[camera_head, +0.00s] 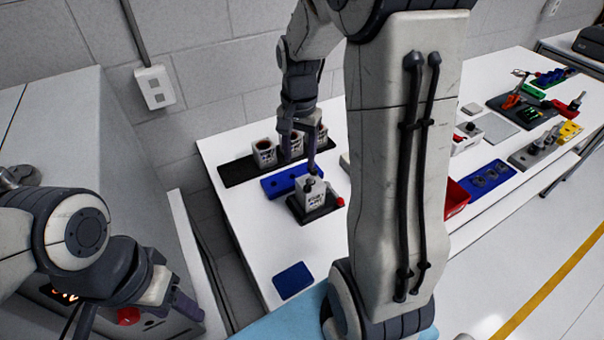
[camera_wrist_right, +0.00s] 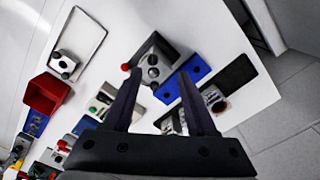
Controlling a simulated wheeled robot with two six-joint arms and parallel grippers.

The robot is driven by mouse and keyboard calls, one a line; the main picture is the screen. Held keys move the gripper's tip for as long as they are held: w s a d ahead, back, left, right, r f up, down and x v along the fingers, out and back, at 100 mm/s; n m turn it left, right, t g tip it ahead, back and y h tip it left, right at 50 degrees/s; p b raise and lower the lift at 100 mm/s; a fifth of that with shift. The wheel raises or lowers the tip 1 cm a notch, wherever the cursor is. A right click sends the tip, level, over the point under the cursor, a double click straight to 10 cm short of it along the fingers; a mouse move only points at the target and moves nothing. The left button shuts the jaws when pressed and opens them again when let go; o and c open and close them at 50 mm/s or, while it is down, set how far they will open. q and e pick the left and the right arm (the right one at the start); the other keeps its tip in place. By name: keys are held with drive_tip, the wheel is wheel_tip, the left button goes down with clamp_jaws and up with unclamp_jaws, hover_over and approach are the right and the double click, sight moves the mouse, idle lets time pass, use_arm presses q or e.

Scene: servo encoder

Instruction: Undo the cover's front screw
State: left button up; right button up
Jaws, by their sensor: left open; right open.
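The grey encoder unit (camera_head: 311,196) stands on a black base on the white table, with a dark knob-like screw on top and a red knob at its right side. In the right wrist view the unit (camera_wrist_right: 143,55) lies just beyond the fingertips, with two dark round screw heads (camera_wrist_right: 153,66) facing the camera. My right gripper (camera_head: 300,163) is open and empty above and behind the unit; it also shows in the wrist view (camera_wrist_right: 159,76). I cannot tell which screw is the front one. My left gripper (camera_head: 134,308) is open and empty at the lower left, away from the table.
A blue block (camera_head: 285,183) lies behind the unit, near a black tray (camera_head: 237,171) of grey cups. A blue pad (camera_head: 293,281) lies in front. A red bin (camera_head: 456,195) stands to the right. My right arm hides the table's middle. A grey machine stands at left.

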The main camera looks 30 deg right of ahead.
sight(307, 187)
drive_tip(key=shift+m, duration=0.6)
drive_tip(key=f, duration=0.3)
drive_tip(key=d+f+p, duration=0.1)
drive_tip(key=f, duration=0.3)
drive_tip(key=d+f, duration=0.1)
drive_tip(key=f, duration=0.2)
drive_tip(key=shift+d+f, duration=0.15)
drive_tip(key=shift+f, duration=0.25)
clamp_jaws()
